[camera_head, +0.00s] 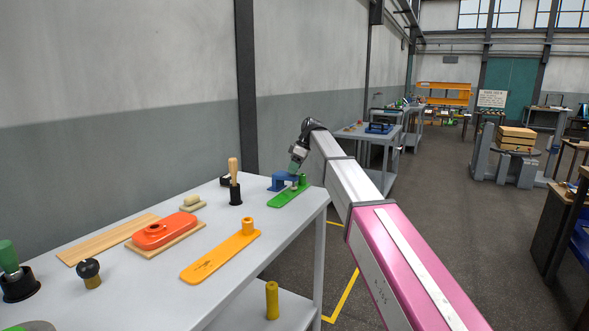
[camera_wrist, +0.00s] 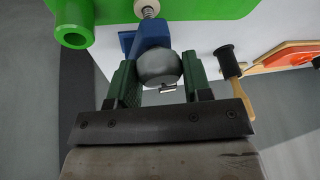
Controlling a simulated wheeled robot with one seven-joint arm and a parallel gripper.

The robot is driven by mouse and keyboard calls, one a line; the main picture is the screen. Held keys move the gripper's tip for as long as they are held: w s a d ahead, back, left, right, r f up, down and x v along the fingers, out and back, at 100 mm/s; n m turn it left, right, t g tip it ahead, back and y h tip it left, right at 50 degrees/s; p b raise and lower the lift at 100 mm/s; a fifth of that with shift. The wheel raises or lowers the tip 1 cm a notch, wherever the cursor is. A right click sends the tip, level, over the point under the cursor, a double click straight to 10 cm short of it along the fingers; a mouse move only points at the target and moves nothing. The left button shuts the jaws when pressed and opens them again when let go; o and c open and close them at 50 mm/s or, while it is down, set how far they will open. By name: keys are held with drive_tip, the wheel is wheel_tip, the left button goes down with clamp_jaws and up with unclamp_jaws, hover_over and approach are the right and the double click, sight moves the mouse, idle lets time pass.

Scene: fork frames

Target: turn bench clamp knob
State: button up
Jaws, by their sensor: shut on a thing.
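The blue bench clamp (camera_head: 280,182) stands near the far right end of the grey workbench. In the wrist view its blue body (camera_wrist: 150,37) and threaded screw (camera_wrist: 150,9) show above a round grey knob (camera_wrist: 159,69). My gripper (camera_head: 297,167) is at the clamp. In the wrist view my gripper (camera_wrist: 160,73) has its green fingers on either side of the knob and is shut on it. The knob is too small and covered to make out in the head view.
A green plate with a peg (camera_head: 288,197) lies close by the clamp. A wooden-handled tool in a black holder (camera_head: 235,192), an orange plate (camera_head: 165,231) and a yellow plate (camera_head: 221,258) lie further along the workbench (camera_head: 130,296).

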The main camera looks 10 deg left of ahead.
drive_tip(key=shift+f+n, duration=0.1)
drive_tip(key=shift+n, duration=0.6)
drive_tip(key=shift+g, duration=0.3)
drive_tip(key=o, duration=0.9)
drive_tip(key=shift+o, duration=0.2)
drive_tip(key=v, duration=1.1)
